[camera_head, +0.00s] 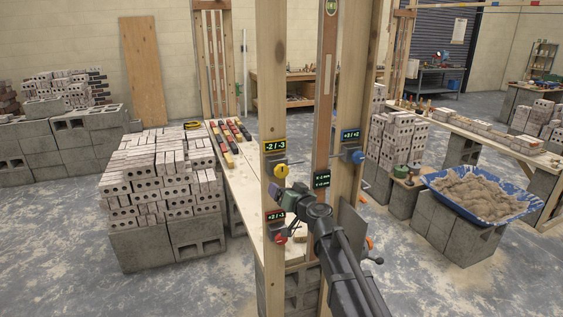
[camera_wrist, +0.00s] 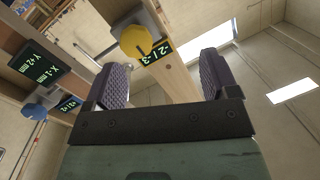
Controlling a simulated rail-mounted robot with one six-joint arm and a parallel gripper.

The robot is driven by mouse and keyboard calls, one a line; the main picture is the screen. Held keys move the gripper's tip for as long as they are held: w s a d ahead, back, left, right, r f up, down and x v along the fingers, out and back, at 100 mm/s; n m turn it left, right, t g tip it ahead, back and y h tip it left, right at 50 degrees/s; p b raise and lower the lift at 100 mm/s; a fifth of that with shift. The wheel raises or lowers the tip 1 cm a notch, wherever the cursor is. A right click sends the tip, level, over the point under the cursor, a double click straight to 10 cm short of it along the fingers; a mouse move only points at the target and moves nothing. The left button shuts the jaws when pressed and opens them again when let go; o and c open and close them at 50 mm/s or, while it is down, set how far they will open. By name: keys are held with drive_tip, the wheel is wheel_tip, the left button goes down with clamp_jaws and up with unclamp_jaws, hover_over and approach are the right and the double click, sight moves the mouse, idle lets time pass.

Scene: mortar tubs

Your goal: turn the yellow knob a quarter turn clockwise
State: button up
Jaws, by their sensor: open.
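The yellow knob (camera_head: 281,171) sits on a grey bracket on the front wooden post (camera_head: 271,80), beneath a small display (camera_head: 275,147) with yellow digits. In the wrist view, the yellow knob (camera_wrist: 136,41) is above and beyond the fingertips, with a dark pointer line on its face. My gripper (camera_head: 289,199) is just below the knob in the head view. In the wrist view, my gripper (camera_wrist: 162,76) has its two ribbed fingers wide apart with nothing between them. The knob appears apart from both fingers.
A blue knob (camera_head: 358,157) is on the right post and a red knob (camera_head: 281,239) is lower on the front post. A dark display (camera_head: 322,180) with green text hangs between the posts. Brick stacks (camera_head: 160,170) stand left; a blue mortar tub (camera_head: 437,185) stands right.

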sight(283, 172)
drive_tip(key=w, duration=0.3)
drive_tip(key=w+a+t+h, duration=0.1)
drive_tip(key=w, duration=0.3)
drive_tip(key=w+a+h, duration=0.1)
drive_tip(key=w, duration=0.3)
drive_tip(key=shift+w+a+r+t, duration=0.1)
drive_tip(key=shift+r+t, duration=0.15)
drive_tip(key=shift+t, duration=0.15)
drive_tip(key=c, duration=0.9)
drive_tip(key=shift+m, duration=0.5)
